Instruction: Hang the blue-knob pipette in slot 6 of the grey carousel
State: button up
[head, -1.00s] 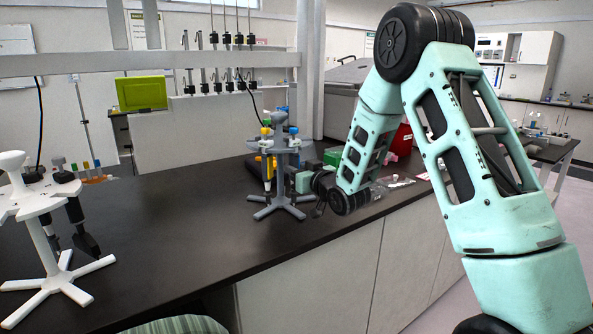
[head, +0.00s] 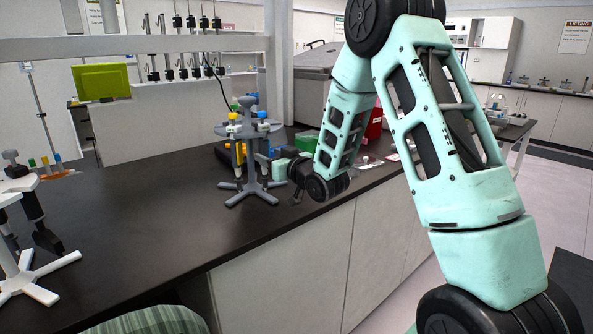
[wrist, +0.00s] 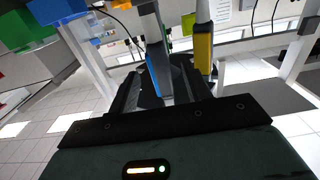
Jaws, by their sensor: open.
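The grey carousel (head: 258,186) stands on the dark bench with several pipettes hanging around it, their knobs blue, green, yellow and white. A blue knob (head: 262,115) shows on its right side; I cannot tell its slot number. In the wrist view my gripper (wrist: 162,88) is open. A pipette with a blue body (wrist: 155,75) shows between or just beyond the fingers; I cannot tell which. A yellow-bodied pipette (wrist: 203,48) hangs to its right.
A white carousel (head: 40,268) with dark pipettes stands at the left of the bench. Green boxes (head: 307,139) and a red container (head: 373,125) lie behind my arm. The bench between the two carousels is clear. The bench's front edge runs close below my gripper.

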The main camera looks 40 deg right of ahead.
jog(key=s+b, duration=1.4)
jog(key=s, duration=0.1)
jog(key=shift+d+b, duration=0.3)
